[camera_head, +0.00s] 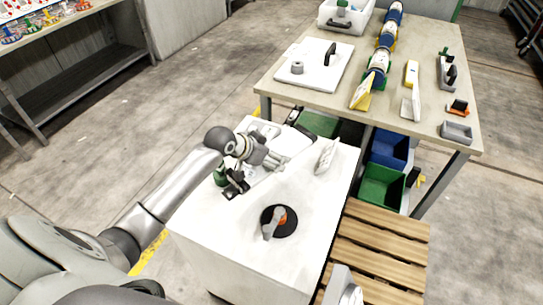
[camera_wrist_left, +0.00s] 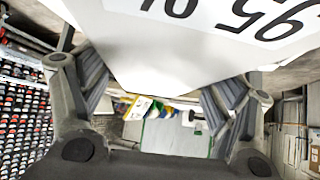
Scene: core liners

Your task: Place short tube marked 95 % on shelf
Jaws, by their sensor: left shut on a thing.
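My left gripper (camera_head: 278,162) is over the top of a white cabinet, its arm coming in from the left. In the left wrist view the two fingers of this gripper (camera_wrist_left: 160,95) are on either side of a white piece (camera_wrist_left: 165,50) marked "95" with part of a % sign, printed upside down. The gripper is shut on this marked tube; its far end is out of frame. In the head view the tube is hard to tell from the white cabinet top. A shelf unit (camera_head: 85,85) stands at the upper left.
A table (camera_head: 440,50) with several tools stands behind. Green (camera_head: 382,187) and blue bins sit beneath it. A wooden pallet (camera_head: 375,255) lies to the right.

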